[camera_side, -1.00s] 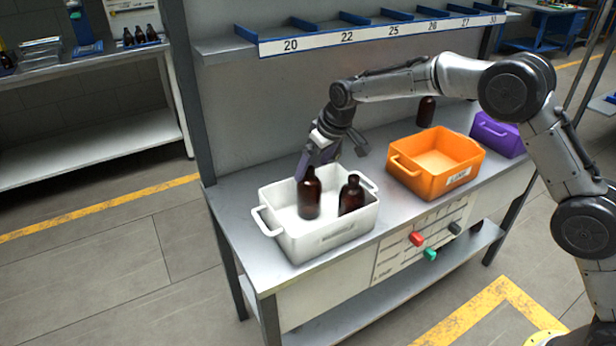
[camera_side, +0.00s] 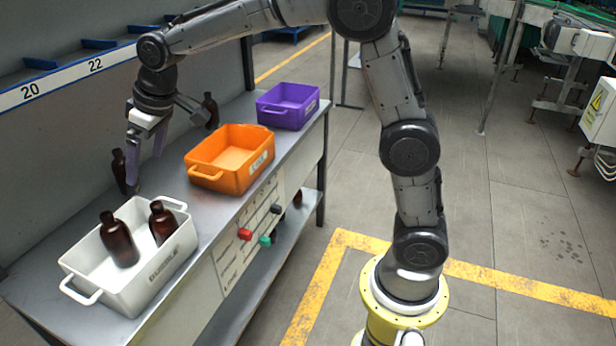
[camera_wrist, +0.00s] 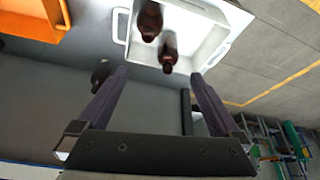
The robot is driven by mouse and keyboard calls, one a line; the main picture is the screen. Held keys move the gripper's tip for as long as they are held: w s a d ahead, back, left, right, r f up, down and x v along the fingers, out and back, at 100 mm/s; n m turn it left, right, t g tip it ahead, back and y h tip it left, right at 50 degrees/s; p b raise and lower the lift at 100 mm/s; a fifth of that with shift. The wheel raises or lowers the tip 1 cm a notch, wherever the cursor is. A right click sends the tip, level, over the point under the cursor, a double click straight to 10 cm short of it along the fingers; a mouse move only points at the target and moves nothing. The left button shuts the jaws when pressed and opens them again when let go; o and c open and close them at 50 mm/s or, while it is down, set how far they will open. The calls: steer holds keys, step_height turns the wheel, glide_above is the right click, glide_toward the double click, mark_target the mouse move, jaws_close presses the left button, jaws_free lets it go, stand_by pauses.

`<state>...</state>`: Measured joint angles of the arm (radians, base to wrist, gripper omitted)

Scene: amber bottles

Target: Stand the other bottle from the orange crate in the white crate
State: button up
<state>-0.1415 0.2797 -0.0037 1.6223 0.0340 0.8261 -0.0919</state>
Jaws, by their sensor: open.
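The white crate (camera_side: 160,270) holds two dark amber bottles, a left one (camera_side: 118,240) and a right one (camera_side: 162,222); both look upright. They also show in the wrist view, one at the top (camera_wrist: 149,20) and one nearer (camera_wrist: 168,53). The orange crate (camera_side: 222,178) looks empty inside. My gripper (camera_side: 166,150) is open and empty, behind the white crate's back edge and above the table. In the wrist view its fingers (camera_wrist: 158,82) are wide apart, with no bottle between the tips.
A bottle (camera_side: 119,171) stands on the table behind the white crate, close to my left finger. Another (camera_side: 210,108) stands behind the orange crate. A purple crate (camera_side: 288,104) sits at the far end. A numbered shelf (camera_side: 60,80) overhangs the back.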

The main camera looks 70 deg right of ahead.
steer(key=s+d, duration=0.2)
steer(key=s, duration=0.9)
steer(key=s+d+m, duration=0.1)
steer(key=s+d, duration=0.2)
steer(key=s, duration=0.8)
steer(key=s+d+m+t+h, duration=0.1)
steer(key=s+d, duration=0.1)
steer(key=s, duration=0.9)
steer(key=shift+s+d+f, duration=0.15)
steer(key=shift+d+f, duration=0.15)
steer(key=shift+f, duration=0.1)
